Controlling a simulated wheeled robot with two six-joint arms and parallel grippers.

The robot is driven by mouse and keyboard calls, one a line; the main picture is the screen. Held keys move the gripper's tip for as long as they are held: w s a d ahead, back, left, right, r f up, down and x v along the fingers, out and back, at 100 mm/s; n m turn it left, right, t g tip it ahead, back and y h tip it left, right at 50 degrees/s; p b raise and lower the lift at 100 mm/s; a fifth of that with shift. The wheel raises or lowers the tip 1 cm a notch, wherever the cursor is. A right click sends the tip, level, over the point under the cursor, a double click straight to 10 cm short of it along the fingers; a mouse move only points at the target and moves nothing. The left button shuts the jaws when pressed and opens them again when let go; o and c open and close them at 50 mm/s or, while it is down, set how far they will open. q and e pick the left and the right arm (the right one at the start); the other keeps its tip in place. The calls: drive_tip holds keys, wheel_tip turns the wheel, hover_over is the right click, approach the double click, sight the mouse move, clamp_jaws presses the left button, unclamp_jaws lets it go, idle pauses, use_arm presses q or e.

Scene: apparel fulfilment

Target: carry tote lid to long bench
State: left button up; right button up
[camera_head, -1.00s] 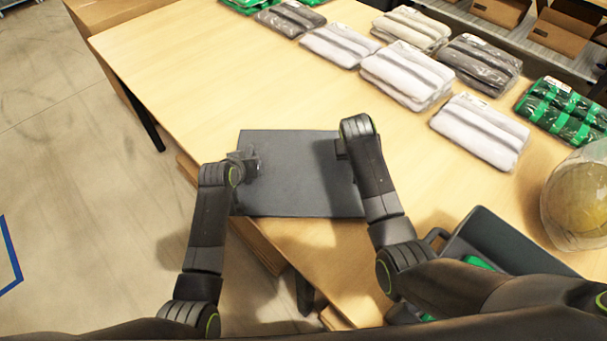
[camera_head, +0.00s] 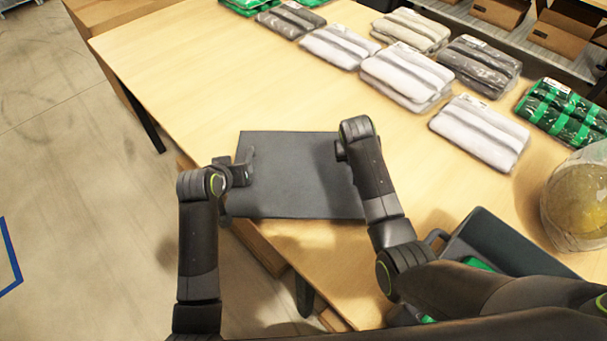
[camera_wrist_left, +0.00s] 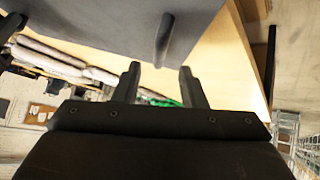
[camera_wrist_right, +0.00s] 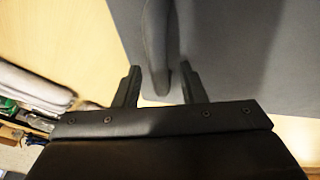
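The tote lid (camera_head: 292,195) is a dark grey flat panel lying on the wooden bench, its front left part near the bench edge. My left gripper (camera_head: 243,172) is open at the lid's left end. In the left wrist view a raised grip on the lid (camera_wrist_left: 164,40) stands just beyond the two spread fingers (camera_wrist_left: 158,78), apart from them. My right gripper (camera_head: 342,150) is at the lid's right end. In the right wrist view its fingers (camera_wrist_right: 160,78) are spread on either side of a similar raised grip (camera_wrist_right: 156,50), with gaps showing.
The wooden bench top (camera_head: 200,65) is clear beyond and left of the lid. Several bagged garments (camera_head: 405,75) lie along its far side. A dark grey tote (camera_head: 490,240) with green contents stands at the right, near a bagged yellow round item (camera_head: 578,205).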

drive_tip(key=shift+r, duration=0.1)
use_arm(q)
drive_tip(key=v, duration=0.4)
use_arm(e)
wheel_tip(320, 180, up, 10)
idle(0.3)
use_arm(q)
drive_tip(key=shift+f, duration=0.1)
idle(0.4)
